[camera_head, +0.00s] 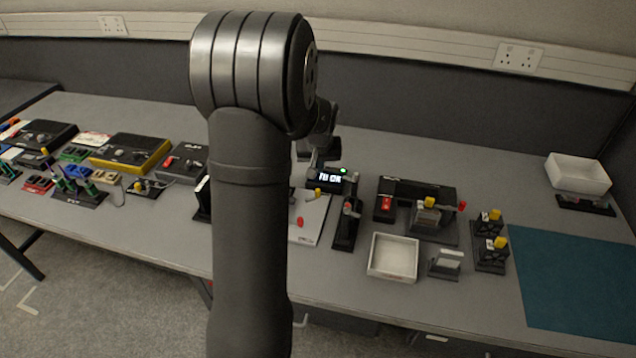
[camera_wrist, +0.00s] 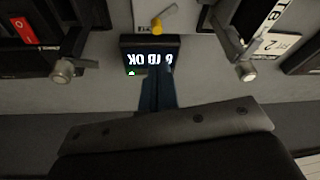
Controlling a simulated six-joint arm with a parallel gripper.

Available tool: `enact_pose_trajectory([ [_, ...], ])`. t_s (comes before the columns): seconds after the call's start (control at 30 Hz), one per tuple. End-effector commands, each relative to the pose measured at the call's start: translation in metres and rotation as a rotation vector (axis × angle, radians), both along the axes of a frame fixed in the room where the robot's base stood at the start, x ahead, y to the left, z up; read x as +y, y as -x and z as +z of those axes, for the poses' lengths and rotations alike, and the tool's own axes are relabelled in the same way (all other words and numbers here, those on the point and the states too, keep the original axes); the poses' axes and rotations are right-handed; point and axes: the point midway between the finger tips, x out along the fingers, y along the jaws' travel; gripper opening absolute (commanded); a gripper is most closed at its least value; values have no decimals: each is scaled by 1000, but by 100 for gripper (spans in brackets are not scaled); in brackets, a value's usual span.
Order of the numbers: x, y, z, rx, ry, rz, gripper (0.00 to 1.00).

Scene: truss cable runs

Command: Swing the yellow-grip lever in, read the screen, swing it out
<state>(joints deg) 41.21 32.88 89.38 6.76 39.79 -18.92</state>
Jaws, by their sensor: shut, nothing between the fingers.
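The small black screen (camera_head: 331,178) stands near the middle of the table, lit with white characters that end in "OK"; the first ones are hard to read. A green light (camera_head: 343,170) glows on it. In the wrist view the screen (camera_wrist: 128,52) appears upside down, and my gripper (camera_wrist: 157,75) covers part of it. My gripper's fingers are together, with nothing between them. The yellow grip (camera_wrist: 157,26) of a metal lever is just beyond the screen in the wrist view, apart from the fingers. In the head view the yellow grip (camera_head: 318,192) is over a white panel (camera_head: 312,215).
A red-grip lever (camera_head: 299,222) sits on the same panel. To the right stand a dark device with another yellow knob (camera_head: 429,202), an empty white tray (camera_head: 393,256) and yellow-topped blocks (camera_head: 493,240). A teal mat (camera_head: 580,280) lies clear at the far right.

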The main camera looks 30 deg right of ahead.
Motion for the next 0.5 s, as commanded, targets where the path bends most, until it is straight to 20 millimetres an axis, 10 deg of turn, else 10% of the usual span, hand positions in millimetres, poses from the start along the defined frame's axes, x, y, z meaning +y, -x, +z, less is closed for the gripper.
enact_pose_trajectory([
  [0.5, -2, -1, -7, -12, 1, -20, 0],
])
